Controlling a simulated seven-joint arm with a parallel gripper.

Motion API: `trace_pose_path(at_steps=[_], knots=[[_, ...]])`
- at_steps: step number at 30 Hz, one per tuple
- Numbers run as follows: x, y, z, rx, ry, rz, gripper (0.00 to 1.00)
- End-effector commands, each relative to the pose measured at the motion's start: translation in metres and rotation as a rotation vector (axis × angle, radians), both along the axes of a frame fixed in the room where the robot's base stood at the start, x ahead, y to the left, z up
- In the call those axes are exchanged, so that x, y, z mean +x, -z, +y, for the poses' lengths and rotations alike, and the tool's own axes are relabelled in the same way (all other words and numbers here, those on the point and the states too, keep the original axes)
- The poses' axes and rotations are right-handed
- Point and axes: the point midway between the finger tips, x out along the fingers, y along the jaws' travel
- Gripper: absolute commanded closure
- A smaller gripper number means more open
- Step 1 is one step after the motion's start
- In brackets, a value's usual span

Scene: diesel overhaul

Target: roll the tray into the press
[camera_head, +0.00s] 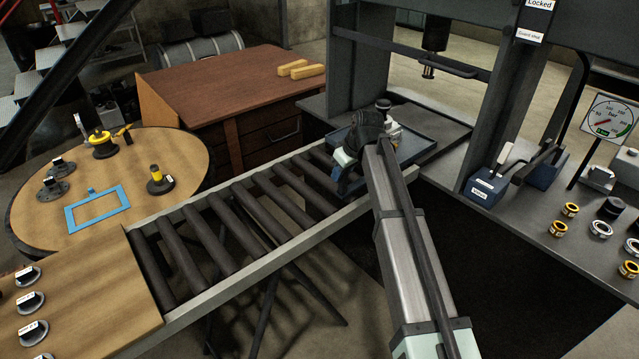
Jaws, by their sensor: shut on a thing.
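The dark blue-grey tray (418,151) lies at the far end of the roller conveyor (235,215), by the press's dark bed plate. It carries a pale metallic part (391,133), partly hidden by my arm. The grey press (362,62) stands behind, with its dark ram (436,37) hanging above and beyond the tray. My gripper (346,178) is at the tray's near left edge, shut on the tray; my wrist hides much of the grip and the tray's near side.
A sign (533,20) on the press reads "Locked" and "Guard shut". A round wooden table (130,220) with a blue frame and tools stands left. A brown desk (215,92) stands behind the conveyor. The right bench holds a lever unit (487,186), several rings and a gauge (609,117).

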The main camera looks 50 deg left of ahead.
Motion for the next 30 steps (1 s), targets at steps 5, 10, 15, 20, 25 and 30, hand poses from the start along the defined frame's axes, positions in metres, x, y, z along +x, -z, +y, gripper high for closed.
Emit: trace_pose_path(at_steps=[5, 10, 15, 20, 25, 30], knots=[[0.056, 0.000, 0.003, 0.000, 0.004, -0.001, 1.00], [0.104, 0.000, 0.003, -0.001, 0.004, -0.001, 1.00], [0.150, 0.000, 0.003, -0.001, 0.003, 0.000, 1.00], [0.187, 0.000, 0.002, -0.001, 0.002, 0.000, 1.00], [0.217, -0.001, 0.002, 0.000, 0.001, -0.001, 1.00], [0.235, -0.001, 0.002, 0.000, 0.001, -0.001, 1.00]])
